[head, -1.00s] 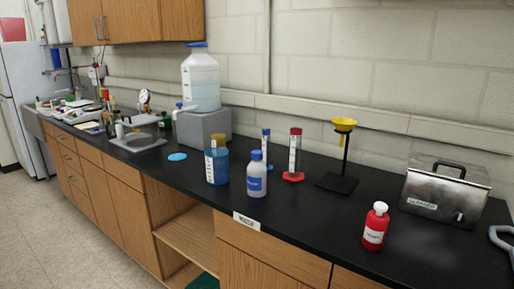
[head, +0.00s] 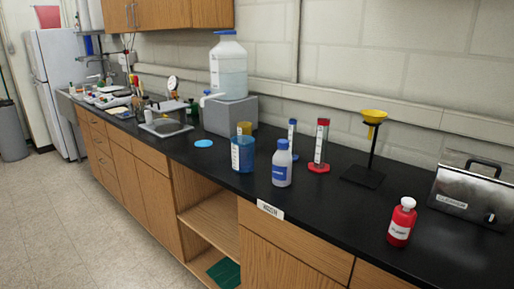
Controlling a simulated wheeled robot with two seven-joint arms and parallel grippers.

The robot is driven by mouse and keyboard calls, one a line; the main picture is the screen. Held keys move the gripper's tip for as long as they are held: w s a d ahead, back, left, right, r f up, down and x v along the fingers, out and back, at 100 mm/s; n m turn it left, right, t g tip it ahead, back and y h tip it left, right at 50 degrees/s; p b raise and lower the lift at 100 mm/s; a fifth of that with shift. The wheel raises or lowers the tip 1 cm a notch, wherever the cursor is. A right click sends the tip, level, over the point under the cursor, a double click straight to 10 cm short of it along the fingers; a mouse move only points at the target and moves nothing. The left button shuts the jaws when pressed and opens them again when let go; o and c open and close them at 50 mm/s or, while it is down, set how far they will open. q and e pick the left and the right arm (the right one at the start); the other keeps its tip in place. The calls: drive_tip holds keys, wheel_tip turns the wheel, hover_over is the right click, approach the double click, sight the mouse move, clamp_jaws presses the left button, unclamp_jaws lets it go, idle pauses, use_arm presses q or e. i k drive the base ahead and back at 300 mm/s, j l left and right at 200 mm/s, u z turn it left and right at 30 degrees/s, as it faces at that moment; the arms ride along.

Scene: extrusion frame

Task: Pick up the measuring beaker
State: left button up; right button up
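The measuring beaker appears to be the blue, see-through vessel (head: 243,155) with a white scale strip, upright near the front edge of the black counter (head: 330,212). A yellow-orange item (head: 244,129) shows at its top; I cannot tell if it is in the beaker or behind it. A white bottle with a blue cap (head: 282,165) stands close to its right. Neither of my grippers shows in the head view.
A red-based cylinder (head: 320,148), a blue-topped cylinder (head: 292,138) and a yellow funnel on a black stand (head: 368,150) stand behind. A red bottle (head: 401,224) and a metal box (head: 468,193) are at right. A large jug (head: 228,68) sits on a grey block (head: 229,116).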

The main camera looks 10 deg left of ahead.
sight(242, 146)
drive_tip(key=i+z, duration=0.65)
drive_tip(key=i, duration=0.2)
